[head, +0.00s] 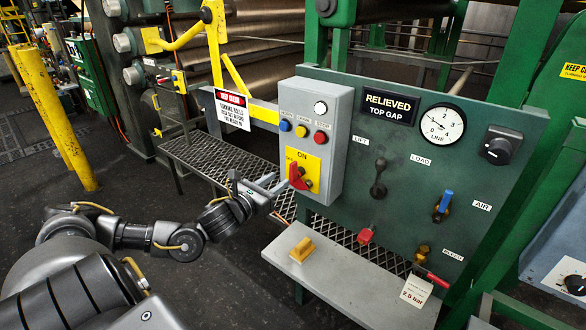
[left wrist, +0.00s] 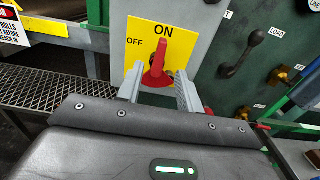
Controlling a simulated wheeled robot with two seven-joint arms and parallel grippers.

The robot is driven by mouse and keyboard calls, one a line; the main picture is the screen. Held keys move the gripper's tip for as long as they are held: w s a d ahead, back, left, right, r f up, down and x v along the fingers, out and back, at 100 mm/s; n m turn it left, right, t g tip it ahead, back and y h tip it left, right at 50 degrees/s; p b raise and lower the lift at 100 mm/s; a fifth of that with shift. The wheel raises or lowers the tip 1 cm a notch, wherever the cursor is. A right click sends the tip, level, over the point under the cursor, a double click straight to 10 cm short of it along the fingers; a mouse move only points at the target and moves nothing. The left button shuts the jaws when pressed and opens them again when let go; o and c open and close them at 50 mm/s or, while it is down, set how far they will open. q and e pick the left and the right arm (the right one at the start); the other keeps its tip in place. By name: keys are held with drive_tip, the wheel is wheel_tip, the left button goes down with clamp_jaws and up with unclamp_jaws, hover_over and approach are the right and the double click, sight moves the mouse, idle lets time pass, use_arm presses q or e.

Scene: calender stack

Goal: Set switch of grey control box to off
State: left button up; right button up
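The grey control box (head: 343,110) is fixed on the left part of the green panel. Its red switch handle (head: 296,176) sits on a yellow plate marked ON. In the left wrist view the red handle (left wrist: 160,66) points up towards ON, with OFF printed to its left. My left gripper (head: 278,185) is at the switch in the head view. In the left wrist view its two fingers (left wrist: 159,75) are apart, one on each side of the handle's lower part. I cannot tell whether either finger touches it. My right gripper is not in view.
The green panel (head: 400,150) beside the box carries a gauge (head: 441,126), knobs and levers. A yellow post (head: 55,120) stands left. A mesh walkway (head: 205,150) runs behind my arm.

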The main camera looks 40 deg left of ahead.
sight(290, 170)
use_arm(q)
drive_tip(key=w+p, duration=0.2)
drive_tip(key=w, duration=0.5)
drive_tip(key=shift+a+r, duration=0.1)
drive_tip(key=shift+w, duration=0.7)
drive_tip(key=shift+c, duration=0.5)
clamp_jaws()
